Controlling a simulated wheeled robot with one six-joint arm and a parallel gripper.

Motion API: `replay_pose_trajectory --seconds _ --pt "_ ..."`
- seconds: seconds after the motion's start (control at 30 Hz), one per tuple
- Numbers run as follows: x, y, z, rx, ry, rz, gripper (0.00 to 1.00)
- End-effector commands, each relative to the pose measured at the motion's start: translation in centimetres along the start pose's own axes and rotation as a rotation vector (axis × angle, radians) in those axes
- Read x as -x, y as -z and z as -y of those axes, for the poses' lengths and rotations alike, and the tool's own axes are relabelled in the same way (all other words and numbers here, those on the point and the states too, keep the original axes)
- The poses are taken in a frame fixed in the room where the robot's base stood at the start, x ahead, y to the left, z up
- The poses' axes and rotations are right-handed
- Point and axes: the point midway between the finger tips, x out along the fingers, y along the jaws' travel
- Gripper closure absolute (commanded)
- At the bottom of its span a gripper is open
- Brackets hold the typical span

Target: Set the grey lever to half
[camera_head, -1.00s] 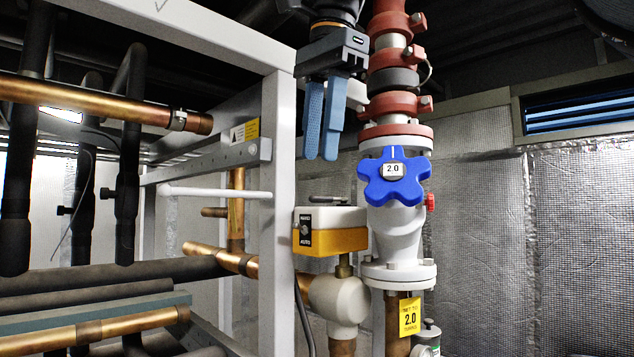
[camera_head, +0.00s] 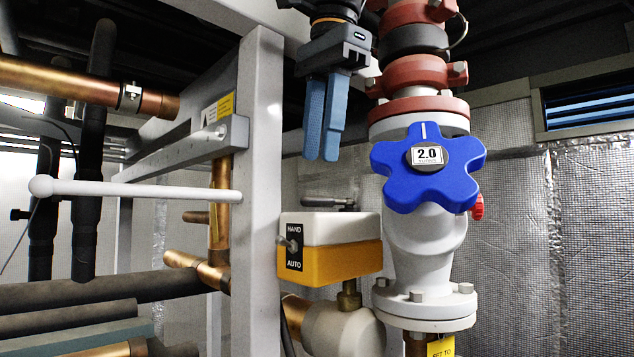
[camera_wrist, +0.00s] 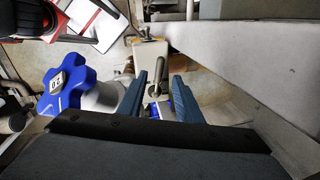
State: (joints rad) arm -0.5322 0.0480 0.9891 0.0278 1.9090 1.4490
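A grey lever (camera_head: 328,202) lies about level on top of a white and yellow actuator box (camera_head: 335,256). In the wrist view the lever (camera_wrist: 155,90) shows with its rounded end between my fingers, seen from above. My gripper (camera_head: 323,158) points down above the box, apart from the lever in the head view. In the wrist view its two blue fingers (camera_wrist: 160,76) stand apart with nothing held. The box front has a black HAND/AUTO plate with a small switch (camera_head: 290,244). No scale for the lever is readable.
A blue handwheel (camera_head: 428,168) reading 2.0 stands close to the right on a white valve. A grey frame post (camera_head: 260,170) rises close to the left. A white ball-ended rod (camera_head: 135,190) and copper pipes lie further left.

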Motion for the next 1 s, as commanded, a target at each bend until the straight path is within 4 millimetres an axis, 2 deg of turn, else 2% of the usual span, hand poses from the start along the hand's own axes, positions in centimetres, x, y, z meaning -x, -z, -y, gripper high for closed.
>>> replay_pose_trajectory --seconds 0.2,0.4,0.6,0.83,0.87,1.0 --pt "-3.0 0.1 -0.1 -0.002 -0.003 0.000 0.68" --pt "-5.2 0.1 -0.1 -0.003 -0.002 -0.001 0.68" --pt "-6.2 0.2 -0.1 -0.004 -0.001 -0.001 0.68" --pt "-6.3 0.2 -0.1 -0.004 -0.001 -0.001 0.68" --pt "-6.3 0.2 -0.1 -0.004 -0.001 -0.001 0.70" --pt "-6.3 0.2 -0.1 -0.004 -0.001 -0.001 0.94"
